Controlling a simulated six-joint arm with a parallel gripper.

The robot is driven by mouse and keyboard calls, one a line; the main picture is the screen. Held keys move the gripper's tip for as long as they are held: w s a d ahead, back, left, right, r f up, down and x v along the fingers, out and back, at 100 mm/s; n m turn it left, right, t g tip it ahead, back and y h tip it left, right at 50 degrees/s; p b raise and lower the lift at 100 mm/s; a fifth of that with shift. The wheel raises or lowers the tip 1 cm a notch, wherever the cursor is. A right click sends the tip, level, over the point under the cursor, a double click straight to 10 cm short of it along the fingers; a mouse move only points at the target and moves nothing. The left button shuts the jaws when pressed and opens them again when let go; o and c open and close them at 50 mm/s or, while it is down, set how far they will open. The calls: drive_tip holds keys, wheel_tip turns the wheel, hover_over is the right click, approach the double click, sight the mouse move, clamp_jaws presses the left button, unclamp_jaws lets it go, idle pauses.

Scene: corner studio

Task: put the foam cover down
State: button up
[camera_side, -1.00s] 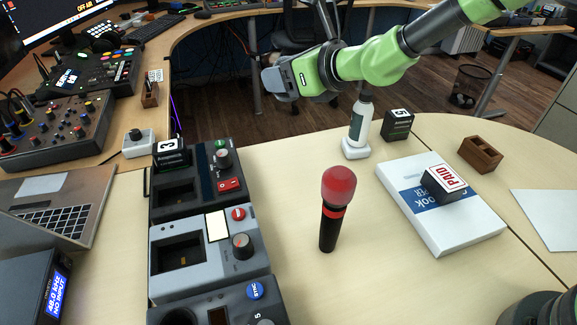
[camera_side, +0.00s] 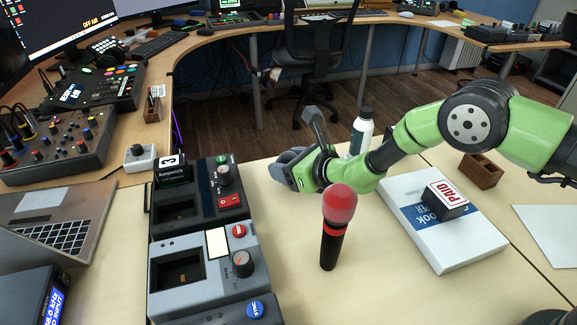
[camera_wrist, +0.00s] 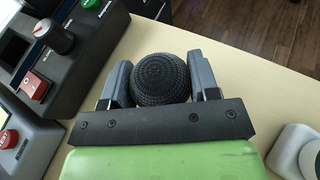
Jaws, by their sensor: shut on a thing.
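A black, round foam cover with a knitted-looking surface (camera_wrist: 162,78) sits between the two fingers of my gripper (camera_wrist: 163,85) in the wrist view. My gripper is shut on it. In the side view my gripper (camera_side: 290,163) is low over the pale table (camera_side: 290,285), behind and left of a black microphone with a red foam top (camera_side: 333,225). The held cover is hidden there behind the gripper. I cannot tell whether it touches the table.
Control modules (camera_side: 215,275) stand to the left. A white bottle (camera_side: 361,133) stands behind my arm. A white box (camera_side: 455,240) with a PAID block (camera_side: 444,198) and a brown wooden holder (camera_side: 481,170) lie to the right.

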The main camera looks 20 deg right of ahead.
drive_tip(key=shift+f, duration=0.4)
drive_tip(key=shift+f, duration=0.1)
drive_tip(key=o, duration=1)
drive_tip(key=shift+c, duration=0.2)
drive_tip(key=shift+s, duration=0.1)
drive_tip(key=v, duration=1.2)
